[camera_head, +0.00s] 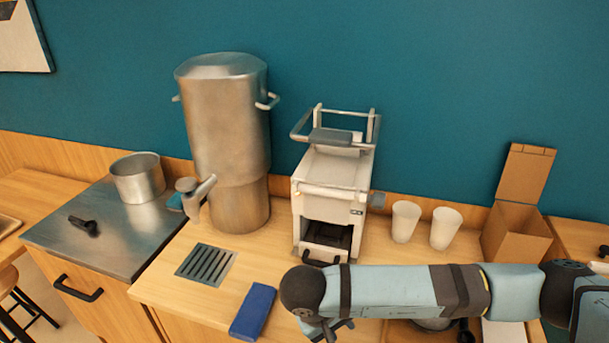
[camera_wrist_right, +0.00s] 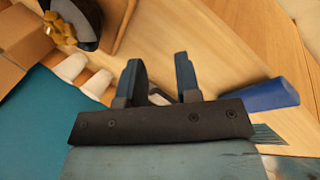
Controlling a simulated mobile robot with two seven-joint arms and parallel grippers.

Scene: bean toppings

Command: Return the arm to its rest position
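My right arm comes in from the right in the head view and reaches across the front of the counter. Its gripper (camera_head: 328,328) hangs low near the bottom edge, to the right of a blue block or cloth (camera_head: 252,310). In the right wrist view the two fingers of the right gripper (camera_wrist_right: 159,70) stand apart, with nothing clearly held between them. The blue block (camera_wrist_right: 245,97) also lies beyond the right finger there. My left arm and gripper are not in view.
A white machine (camera_head: 330,190) and a metal urn (camera_head: 225,120) stand behind the arm. Two pale cups (camera_head: 404,221) and an open cardboard box (camera_head: 520,235) stand at back right. A drain grille (camera_head: 206,264) lies left.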

